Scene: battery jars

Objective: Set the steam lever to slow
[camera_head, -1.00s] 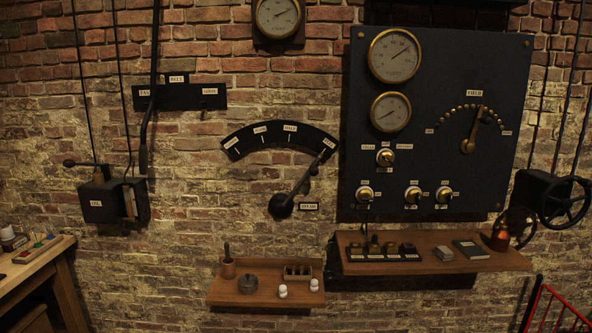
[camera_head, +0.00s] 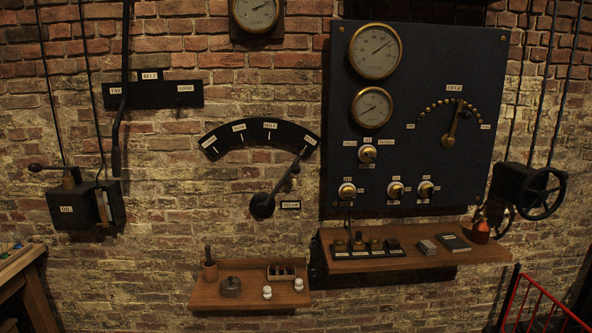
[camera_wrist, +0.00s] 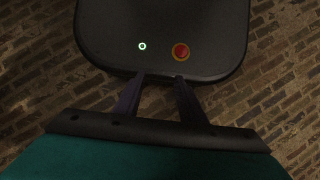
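The steam lever (camera_head: 283,183) is a dark arm on a round pivot (camera_head: 262,206), with a small plate beside it that seems to read STEAM (camera_head: 290,205). It slants up to the right, its upper end at the rightmost label (camera_head: 310,140) of a black arc plate (camera_head: 221,139) on the brick wall. The arc has several small white labels; the second from left (camera_head: 239,128) seems to read SLOW, though the print is tiny. My gripper (camera_wrist: 160,77) shows only in the wrist view, its two fingers apart with nothing between them, above my own base. It is away from the lever.
A wooden shelf (camera_head: 235,297) with small items is below the lever. A dark gauge panel (camera_head: 425,110) and another shelf (camera_head: 420,261) are right. A black lever box (camera_head: 85,207) and belt plate (camera_head: 150,96) are left. A red railing (camera_head: 540,295) stands lower right.

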